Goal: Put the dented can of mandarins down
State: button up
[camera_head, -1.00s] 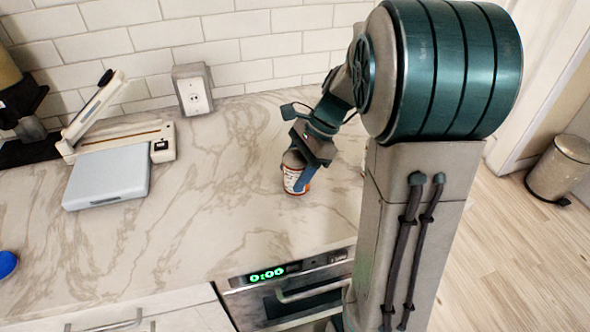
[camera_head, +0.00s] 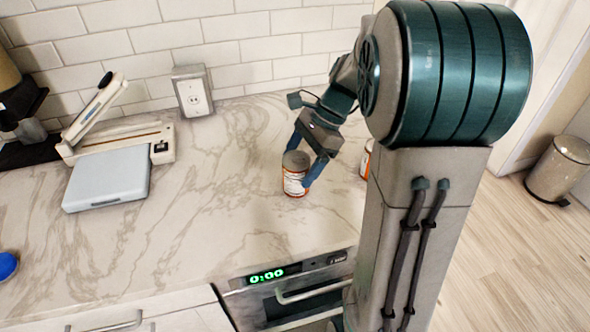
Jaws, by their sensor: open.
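The can of mandarins (camera_head: 295,176) stands upright on the marble countertop (camera_head: 190,225), left of my arm's column. It has a grey top and a white and orange label; a dent cannot be made out at this size. My gripper (camera_head: 303,160) is open around the can's upper part, with one blue finger behind it and the other at its right side. Whether a finger still touches the can, I cannot tell.
A second can (camera_head: 366,160) with an orange and white label stands to the right, partly hidden by my arm. The counter's middle is clear.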

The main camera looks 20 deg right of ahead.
jog(key=s+v, duration=0.1)
jog(key=v, duration=0.7)
jog(key=s+a+f+n+t+h, duration=0.2)
jog(key=s+n+h, duration=0.1)
jog(key=s+n, duration=0.3)
jog(key=s+a+f+n+t+h, duration=0.1)
jog(key=s+a+f+n+h, duration=0.2)
jog(key=s+n, duration=0.4)
jog(key=n, duration=0.3)
jog(key=shift+s+t, duration=0.25)
jog(key=shift+t, duration=0.15)
jog(key=shift+f, duration=0.15)
